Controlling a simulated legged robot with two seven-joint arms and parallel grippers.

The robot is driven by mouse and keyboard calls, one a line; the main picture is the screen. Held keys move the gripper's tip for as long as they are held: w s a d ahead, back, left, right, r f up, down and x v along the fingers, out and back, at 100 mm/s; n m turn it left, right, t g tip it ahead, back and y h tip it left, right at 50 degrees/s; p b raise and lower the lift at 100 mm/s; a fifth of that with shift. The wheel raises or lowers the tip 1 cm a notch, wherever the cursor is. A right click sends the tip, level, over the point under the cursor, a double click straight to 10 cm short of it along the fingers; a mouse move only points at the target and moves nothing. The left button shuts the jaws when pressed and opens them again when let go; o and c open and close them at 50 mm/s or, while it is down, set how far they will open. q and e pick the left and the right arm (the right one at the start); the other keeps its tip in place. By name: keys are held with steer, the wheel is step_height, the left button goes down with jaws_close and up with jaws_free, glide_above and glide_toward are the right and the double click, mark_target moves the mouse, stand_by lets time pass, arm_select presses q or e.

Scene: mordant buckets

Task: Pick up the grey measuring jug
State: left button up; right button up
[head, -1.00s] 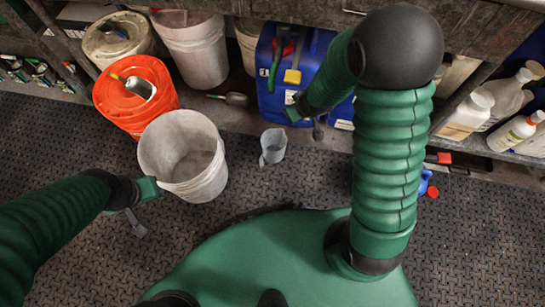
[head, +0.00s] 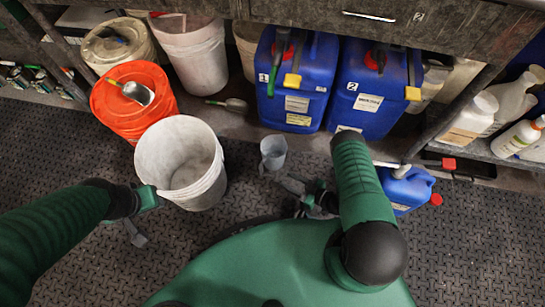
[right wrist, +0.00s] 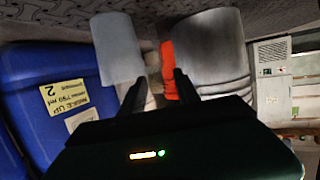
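The grey measuring jug (head: 273,152) stands on the dark floor mat, right of the white bucket, in the head view. In the right wrist view the jug (right wrist: 117,48) is at the upper left, ahead of the fingers. My right gripper (head: 291,183) is just on the near side of the jug in the head view. In the right wrist view its two fingers (right wrist: 158,85) are spread with nothing held between them; the left one overlaps the jug's edge in the picture. My left gripper (head: 142,214) hangs beside the bucket's near left side; its finger gap is unclear.
The white bucket (head: 181,165) stands left of the jug, with an orange bucket (head: 133,103) behind it. Two blue canisters (head: 293,85) (head: 370,95) stand under the bench behind the jug. A smaller blue container (head: 405,188) is at the right.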

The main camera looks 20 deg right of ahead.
steer(key=b+x, duration=0.2)
steer(key=x, duration=0.3)
steer(key=b+x, duration=0.3)
steer(key=x, duration=0.2)
steer(key=f+b+x, duration=0.1)
steer(key=b+x, duration=0.2)
steer(key=x, duration=0.2)
steer(key=shift+s+d, duration=0.1)
steer(key=shift+d, duration=0.05)
steer(key=shift+r, duration=0.25)
jaws_close()
stand_by(0.4)
